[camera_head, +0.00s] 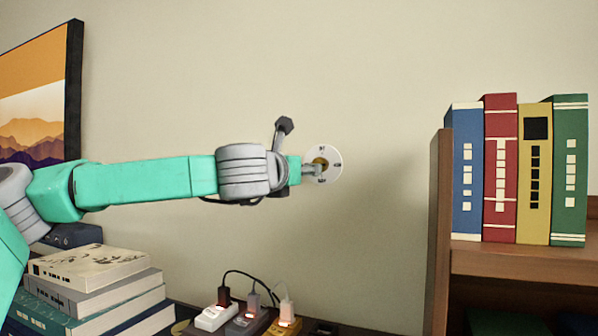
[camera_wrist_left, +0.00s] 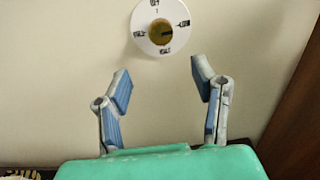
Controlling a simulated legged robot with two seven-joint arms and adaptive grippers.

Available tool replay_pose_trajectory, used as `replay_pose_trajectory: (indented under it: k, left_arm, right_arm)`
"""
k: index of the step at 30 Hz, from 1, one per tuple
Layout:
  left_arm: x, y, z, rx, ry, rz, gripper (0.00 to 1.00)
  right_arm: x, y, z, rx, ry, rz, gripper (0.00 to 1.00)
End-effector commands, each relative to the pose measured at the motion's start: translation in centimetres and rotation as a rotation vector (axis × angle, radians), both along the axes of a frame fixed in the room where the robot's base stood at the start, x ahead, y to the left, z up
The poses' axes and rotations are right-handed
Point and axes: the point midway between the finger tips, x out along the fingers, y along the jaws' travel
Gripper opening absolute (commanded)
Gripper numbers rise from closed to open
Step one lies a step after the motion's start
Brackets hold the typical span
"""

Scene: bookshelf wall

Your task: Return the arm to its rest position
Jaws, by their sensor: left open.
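My left arm reaches in from the left in the head view, stretched out toward the wall. My left gripper (camera_head: 311,171) is at a round white dial (camera_head: 334,158) on the wall and overlaps part of it in that view. In the left wrist view my left gripper (camera_wrist_left: 158,82) is open, its two blue-padded fingers wide apart with nothing between them. The dial (camera_wrist_left: 179,21) has dark markings and a yellow-brown centre knob; it shows beyond the fingertips, apart from them. My right gripper is in neither view.
A wooden shelf (camera_head: 440,230) with upright blue, red, yellow and green books (camera_head: 516,170) stands at the right. Stacked books (camera_head: 90,285) lie at lower left. Plugs with cables (camera_head: 248,318) stand at the bottom middle. A framed picture (camera_head: 40,95) hangs at left. The wall above the arm is clear.

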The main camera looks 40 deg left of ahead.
Motion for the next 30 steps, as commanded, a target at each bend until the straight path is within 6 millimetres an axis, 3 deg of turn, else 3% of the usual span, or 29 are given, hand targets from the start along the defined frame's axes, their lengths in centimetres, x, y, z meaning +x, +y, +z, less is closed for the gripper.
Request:
replay_pose_trajectory:
  k: [21,23,26,30]
  left_arm:
    - [-0.3,-0.7,-0.6,0.027,0.016,-0.008,0.53]
    - [0.2,-1.8,-1.7,0.081,0.044,-0.026,0.53]
    - [1.5,-4.9,-5.5,0.250,0.129,-0.083,0.53]
    - [2.4,-10.6,-14.2,0.602,0.291,-0.231,0.53]
  right_arm:
    - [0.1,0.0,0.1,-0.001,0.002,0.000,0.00]
    - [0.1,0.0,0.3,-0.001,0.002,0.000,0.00]
    - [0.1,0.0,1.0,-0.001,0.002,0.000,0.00]
    - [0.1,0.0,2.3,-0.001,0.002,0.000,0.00]
